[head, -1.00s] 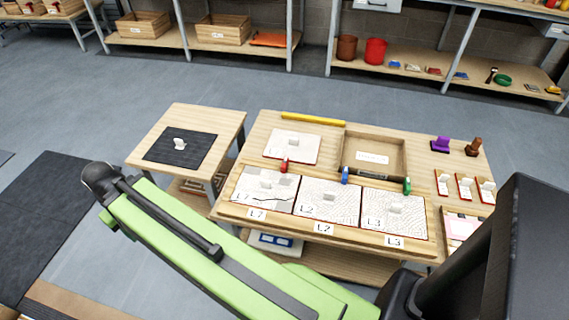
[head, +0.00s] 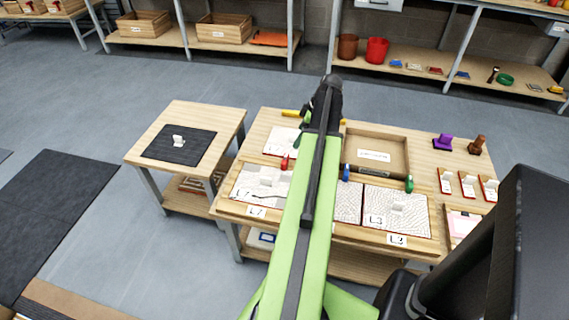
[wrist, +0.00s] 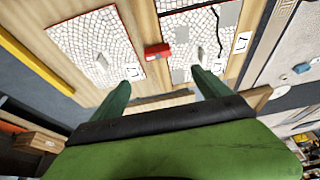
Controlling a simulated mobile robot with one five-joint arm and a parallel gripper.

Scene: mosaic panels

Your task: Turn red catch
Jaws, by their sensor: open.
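The red catch (head: 285,162) stands at the back edge of the left mosaic panel (head: 250,183), labelled L7. It also shows in the wrist view (wrist: 157,51), between two mosaic panels and ahead of my fingers. My gripper (wrist: 163,88) is open and empty, with its two green fingers apart, and the catch lies beyond their tips, apart from them. In the head view my green arm reaches over the table and hides most of the middle panel. The blue catch (head: 346,173) and the green catch (head: 409,184) stand to the right of my arm.
A loose mosaic panel (head: 279,143) lies behind the red catch. A yellow bar (wrist: 34,59) lies near the back edge. A wooden tray (head: 376,143) and purple (head: 442,142) and brown (head: 476,145) pieces stand to the right. A side table (head: 205,123) stands left.

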